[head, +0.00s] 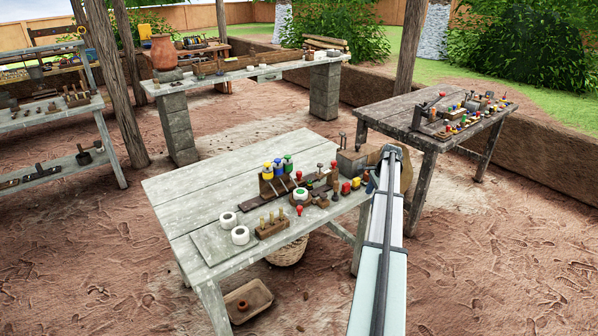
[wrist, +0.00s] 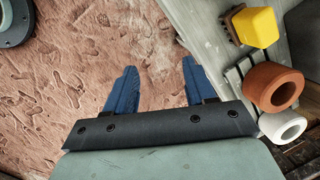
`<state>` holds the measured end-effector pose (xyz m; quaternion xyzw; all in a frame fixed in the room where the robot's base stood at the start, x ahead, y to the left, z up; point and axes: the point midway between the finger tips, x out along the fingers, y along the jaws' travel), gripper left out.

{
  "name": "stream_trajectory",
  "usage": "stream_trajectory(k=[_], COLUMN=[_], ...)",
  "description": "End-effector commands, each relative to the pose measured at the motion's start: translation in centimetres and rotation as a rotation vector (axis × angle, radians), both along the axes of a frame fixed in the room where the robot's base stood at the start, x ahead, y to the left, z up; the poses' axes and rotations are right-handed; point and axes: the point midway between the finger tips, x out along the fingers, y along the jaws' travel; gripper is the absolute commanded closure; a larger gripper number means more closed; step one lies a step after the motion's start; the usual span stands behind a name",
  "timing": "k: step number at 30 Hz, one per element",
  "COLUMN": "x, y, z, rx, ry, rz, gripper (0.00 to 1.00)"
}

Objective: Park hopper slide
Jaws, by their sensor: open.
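I cannot tell which part is the hopper slide. A dark wooden stand (head: 266,188) on the near grey table (head: 185,200) carries yellow, blue and green-topped pieces, with slanted strips below them; these may be hoppers. My gripper (wrist: 159,66) shows in the wrist view with its two blue fingers spread apart and nothing between them. Reddish ground lies below it. In the head view my arm reaches to the right end of the near table, and the gripper is mostly hidden there. In the wrist view a yellow block (wrist: 255,27) lies right of the fingers.
A brown ring-shaped piece (wrist: 272,87) and a white one (wrist: 283,127) are close to the right finger. Two white rolls (head: 239,235) and a peg block (head: 271,228) stand on the near table. Another cluttered table (head: 400,110) stands at right. The near table's left half is clear.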

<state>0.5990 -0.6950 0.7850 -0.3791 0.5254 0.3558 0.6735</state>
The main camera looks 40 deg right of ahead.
Motion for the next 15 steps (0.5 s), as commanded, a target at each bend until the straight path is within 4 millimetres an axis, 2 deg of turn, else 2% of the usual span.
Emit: stream_trajectory(k=[1, 3, 5, 7, 11, 15], x=[1.1, 2.4, 4.1, 6.7, 11.6, 17.2], y=[-1.2, -1.9, -2.1, -1.8, 0.5, 4.5], z=[1.7, 3.8, 5.7, 7.9, 10.9, 13.3], rx=[-0.009, -0.019, -0.029, -0.043, -0.062, -0.082], ry=[0.000, 0.004, 0.011, 0.023, 0.053, 0.090], rz=[-0.003, 0.000, 0.012, 0.041, 0.119, 0.222], gripper=[0.45, 0.45, 0.45, 0.45, 0.45, 0.45])
